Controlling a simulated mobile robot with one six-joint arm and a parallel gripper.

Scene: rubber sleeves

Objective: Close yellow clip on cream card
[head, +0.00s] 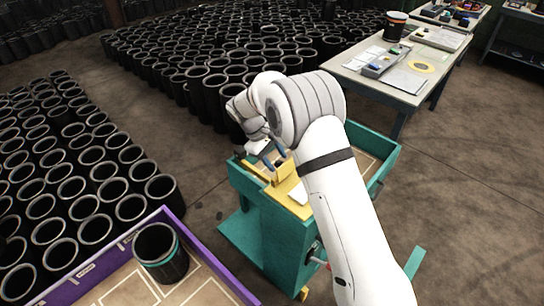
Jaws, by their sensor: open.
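A yellow clip (285,172) stands on the yellow ledge at the near left end of the teal cart (252,192). A pale card, which looks like the cream card (298,197), lies just in front of it, partly hidden by my arm. My gripper (273,161) has blue fingers and is open just above and left of the clip. I cannot tell whether a finger touches the clip, or whether the clip's jaw is around the card.
A purple-edged tray (85,277) with a black sleeve (161,254) is at the near left. Many black sleeves stand on the floor behind and left. A grey table (385,84) with papers and a sleeve is at the back right. Open floor lies right of the cart.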

